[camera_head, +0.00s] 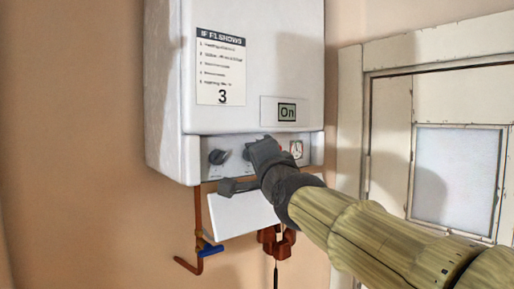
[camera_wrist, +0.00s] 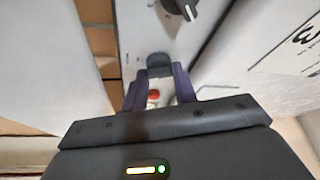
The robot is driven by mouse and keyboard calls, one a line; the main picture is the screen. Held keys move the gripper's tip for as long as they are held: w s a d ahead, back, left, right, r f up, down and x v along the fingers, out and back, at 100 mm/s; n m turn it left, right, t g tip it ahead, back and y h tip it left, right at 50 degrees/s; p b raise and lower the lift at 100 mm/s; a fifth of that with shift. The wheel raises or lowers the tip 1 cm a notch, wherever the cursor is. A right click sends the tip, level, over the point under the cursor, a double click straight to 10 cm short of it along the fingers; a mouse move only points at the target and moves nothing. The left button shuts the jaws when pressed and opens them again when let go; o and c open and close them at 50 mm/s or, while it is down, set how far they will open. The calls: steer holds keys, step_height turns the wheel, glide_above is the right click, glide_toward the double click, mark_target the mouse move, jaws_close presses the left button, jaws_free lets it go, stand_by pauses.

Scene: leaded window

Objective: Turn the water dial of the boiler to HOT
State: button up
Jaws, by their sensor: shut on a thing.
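The white boiler (camera_head: 260,60) hangs on the wall, with a row of controls along its lower front. A dark dial (camera_head: 217,156) sits at the left of this row, clear of my gripper. A dark dial with a white pointer (camera_wrist: 181,8) also shows at the top of the wrist view. My gripper (camera_head: 258,148) is at the middle of the row. In the wrist view, its fingers are shut on a second dark knob (camera_wrist: 158,60). Its pointer and markings are hidden or too small to read, so I cannot tell its setting or which dial is the water dial.
A round gauge (camera_head: 296,150) sits right of my gripper. A display (camera_head: 287,112) reads "On", below a printed notice (camera_head: 221,70). A white flap (camera_head: 240,216) hangs open below the controls. A copper pipe with a blue valve handle (camera_head: 210,250) is beneath. A window (camera_head: 455,170) stands right.

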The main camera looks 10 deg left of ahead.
steer(key=m+p, duration=0.1)
steer(key=m+h+p, duration=0.1)
steer(key=p, duration=0.1)
steer(key=shift+r+m+g, duration=0.25)
steer(key=shift+m+g, duration=0.05)
steer(key=shift+f+m+g+p, duration=0.1)
steer(key=shift+m+g+p, duration=0.3)
steer(key=shift+m+p, duration=0.7)
steer(key=shift+f, duration=0.15)
steer(key=o, duration=1)
steer(key=shift+c, duration=0.2)
